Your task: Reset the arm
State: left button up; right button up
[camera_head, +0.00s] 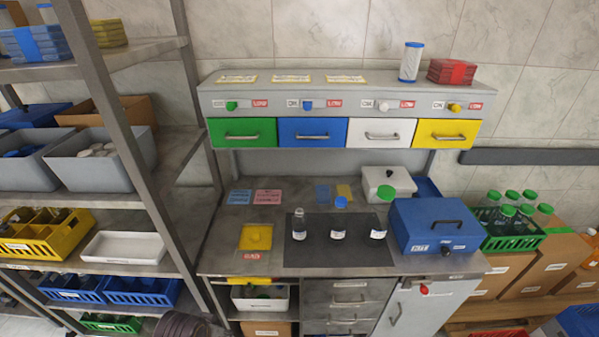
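Neither of my grippers shows in the head view. The bench (215,262) stands in the middle with a dark mat (310,256) on it. On the mat are three small bottles. Above the bench, a feeder has a green drawer (242,140), a blue drawer (312,139), a white drawer (381,140) and a yellow drawer (446,140), all shut.
A blue case (435,222) sits on the bench's right side, with a white box (378,182) behind it. A yellow tray (256,237) lies left of the mat. Shelving with bins (98,185) stands left. A green crate of bottles (513,240) and cardboard boxes stand right.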

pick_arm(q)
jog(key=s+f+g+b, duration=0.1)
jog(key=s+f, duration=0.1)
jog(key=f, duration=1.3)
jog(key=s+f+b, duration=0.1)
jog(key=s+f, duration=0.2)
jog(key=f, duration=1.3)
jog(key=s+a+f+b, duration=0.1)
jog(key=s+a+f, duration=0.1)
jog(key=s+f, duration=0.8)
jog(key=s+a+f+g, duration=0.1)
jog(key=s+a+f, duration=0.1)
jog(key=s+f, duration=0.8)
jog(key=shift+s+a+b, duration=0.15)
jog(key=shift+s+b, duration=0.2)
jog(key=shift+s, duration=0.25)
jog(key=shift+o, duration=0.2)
